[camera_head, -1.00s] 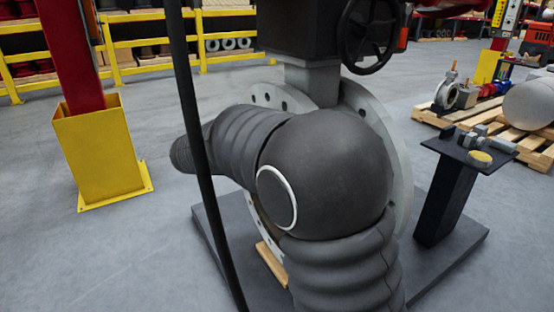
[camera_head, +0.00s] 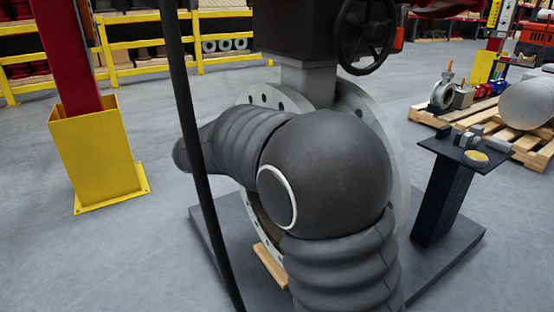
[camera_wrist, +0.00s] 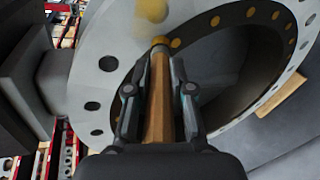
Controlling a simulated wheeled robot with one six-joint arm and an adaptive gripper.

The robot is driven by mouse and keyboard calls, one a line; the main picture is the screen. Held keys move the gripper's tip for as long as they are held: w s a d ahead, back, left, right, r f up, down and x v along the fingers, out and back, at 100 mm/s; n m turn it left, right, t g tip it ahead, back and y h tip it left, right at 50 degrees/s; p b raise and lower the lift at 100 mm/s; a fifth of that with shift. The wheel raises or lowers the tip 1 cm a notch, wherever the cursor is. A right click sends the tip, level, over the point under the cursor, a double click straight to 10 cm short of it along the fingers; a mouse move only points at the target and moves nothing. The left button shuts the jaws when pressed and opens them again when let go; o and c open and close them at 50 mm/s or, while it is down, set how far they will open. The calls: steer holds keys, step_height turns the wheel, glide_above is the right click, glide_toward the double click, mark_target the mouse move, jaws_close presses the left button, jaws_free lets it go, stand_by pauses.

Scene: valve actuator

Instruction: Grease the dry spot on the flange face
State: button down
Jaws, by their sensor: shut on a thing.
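The pale grey flange (camera_head: 398,190) of the valve stands upright behind my arm, which covers most of its face. In the wrist view its ring (camera_wrist: 118,35) arcs around a dark bore, with dark bolt holes at left and yellow-brown round spots along the top. My gripper (camera_wrist: 158,92) is shut on a brown-handled tool (camera_wrist: 160,105). The tool's far end lies close to the yellow spots; I cannot tell whether it touches. My gripper is hidden in the head view.
A black handwheel (camera_head: 366,32) and dark actuator box (camera_head: 292,28) sit above the flange.

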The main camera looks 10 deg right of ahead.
steer(key=shift+d, duration=0.2)
steer(key=shift+s, duration=0.1)
steer(key=shift+s+d+b, duration=1.15)
steer(key=shift+s, duration=2.2)
steer(key=shift+w+a+r+p, duration=0.15)
steer(key=shift+w+a+p, duration=0.25)
steer(key=shift+w, duration=0.75)
steer(key=shift+w+a+r+p, duration=0.15)
steer(key=shift+w+a+p, duration=0.2)
steer(key=shift+w, duration=0.85)
steer(key=shift+w+a+r+p, duration=0.15)
steer(key=shift+w+a+p, duration=0.25)
steer(key=shift+w, duration=0.75)
steer(key=shift+a+r, duration=0.1)
steer(key=shift+r, duration=0.35)
steer(key=s+d+b, duration=0.2)
steer(key=s, duration=0.5)
steer(key=shift+d, duration=0.25)
